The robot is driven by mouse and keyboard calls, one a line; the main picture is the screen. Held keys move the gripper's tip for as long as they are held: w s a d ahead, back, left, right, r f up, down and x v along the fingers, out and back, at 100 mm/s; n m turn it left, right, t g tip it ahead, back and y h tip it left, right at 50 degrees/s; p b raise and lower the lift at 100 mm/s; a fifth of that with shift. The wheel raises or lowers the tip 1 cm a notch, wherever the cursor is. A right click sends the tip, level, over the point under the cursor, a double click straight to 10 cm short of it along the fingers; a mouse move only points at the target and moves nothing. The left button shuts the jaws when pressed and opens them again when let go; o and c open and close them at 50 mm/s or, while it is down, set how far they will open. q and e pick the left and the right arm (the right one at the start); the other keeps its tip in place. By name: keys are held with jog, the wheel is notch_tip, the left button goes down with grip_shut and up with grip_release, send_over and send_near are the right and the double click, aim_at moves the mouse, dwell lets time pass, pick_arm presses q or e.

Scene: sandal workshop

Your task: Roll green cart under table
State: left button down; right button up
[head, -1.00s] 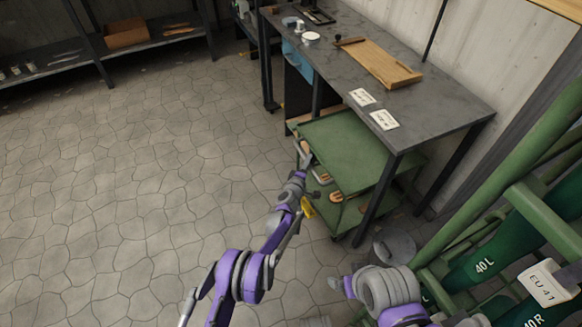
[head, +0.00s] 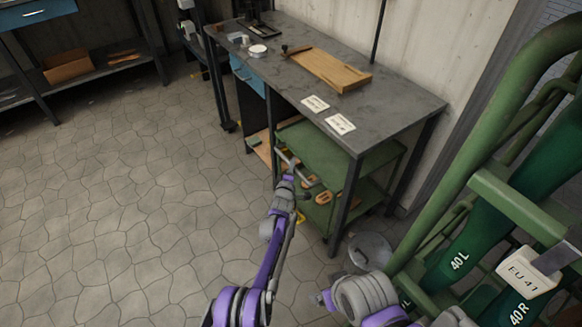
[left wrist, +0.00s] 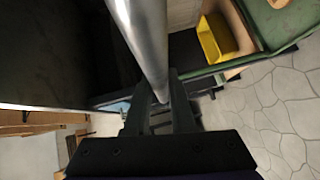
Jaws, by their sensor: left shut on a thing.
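The green cart (head: 313,153) stands mostly under the grey worktable (head: 395,98), between its legs. A strip of its top and part of its lower shelf, with several sandal pieces on it, show past the table's front edge. Its metal handle (left wrist: 148,45) sticks out at the near left end of the cart. My left gripper (head: 287,172) is shut on this handle, and the bar runs between the fingers in the left wrist view. The back of the cart is hidden by the tabletop. My right arm shows at the lower right, but its gripper does not.
A yellow bin (left wrist: 217,38) sits by the cart's shelf. A round grey metal lid or bin (head: 370,252) stands near the table's front right leg. A green rack (head: 500,185) with labelled green items fills the right side. The stone floor on the left is clear.

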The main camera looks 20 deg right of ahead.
pick_arm(q)
jog(key=c, duration=0.8)
grip_release()
jog(key=shift+o, duration=0.2)
jog(key=shift+s+a, duration=0.1)
jog(key=shift+s, duration=0.05)
jog(key=shift+s+a+r+p, duration=0.15)
jog(key=shift+s+p, duration=0.1)
jog(key=shift+p, duration=0.2)
jog(key=p+v, duration=0.3)
jog(key=v, duration=0.7)
jog(key=shift+p, duration=0.35)
